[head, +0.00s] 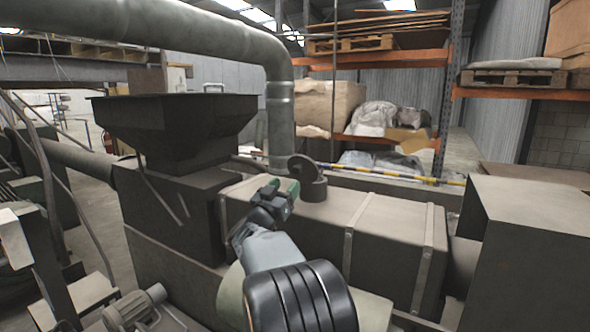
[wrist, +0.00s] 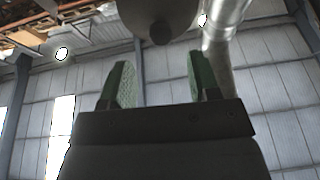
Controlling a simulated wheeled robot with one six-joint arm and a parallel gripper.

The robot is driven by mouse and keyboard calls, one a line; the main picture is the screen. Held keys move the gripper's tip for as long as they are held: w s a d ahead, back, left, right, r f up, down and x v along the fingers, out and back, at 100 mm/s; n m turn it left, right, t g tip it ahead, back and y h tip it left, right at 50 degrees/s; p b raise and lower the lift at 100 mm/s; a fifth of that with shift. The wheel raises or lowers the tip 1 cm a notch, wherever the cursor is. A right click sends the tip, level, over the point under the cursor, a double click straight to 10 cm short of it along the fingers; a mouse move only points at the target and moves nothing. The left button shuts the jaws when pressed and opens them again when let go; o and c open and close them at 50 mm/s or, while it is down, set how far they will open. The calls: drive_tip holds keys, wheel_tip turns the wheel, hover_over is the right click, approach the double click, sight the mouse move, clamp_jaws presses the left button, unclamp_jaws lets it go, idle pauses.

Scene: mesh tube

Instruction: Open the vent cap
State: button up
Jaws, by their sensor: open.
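The vent cap (head: 302,167) is a dark round disc on a short dark cylindrical vent neck (head: 314,189) on top of the long grey-brown machine housing. The cap looks tilted up on edge at the neck's upper left, not lying flat across it. My gripper (head: 284,188) is just left of the neck and below the cap, its green fingers apart. In the wrist view the open gripper (wrist: 160,75) has nothing between its fingers. A grey rounded thing with a dark knob, probably the cap (wrist: 158,10), is beyond the fingertips at the top, apart from them.
A dark hopper (head: 170,125) stands left on the machine. A thick pipe (head: 280,110) comes down behind the housing (head: 375,225). A large grey box (head: 535,240) stands at the right. Raised straps cross the housing top. Racks with pallets are behind.

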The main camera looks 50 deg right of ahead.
sight(296, 172)
drive_tip(key=p+x, duration=0.1)
drive_tip(key=x, duration=0.6)
drive_tip(key=shift+f+p, duration=0.1)
drive_tip(key=shift+p, duration=0.3)
drive_tip(key=shift+c, duration=0.2)
clamp_jaws()
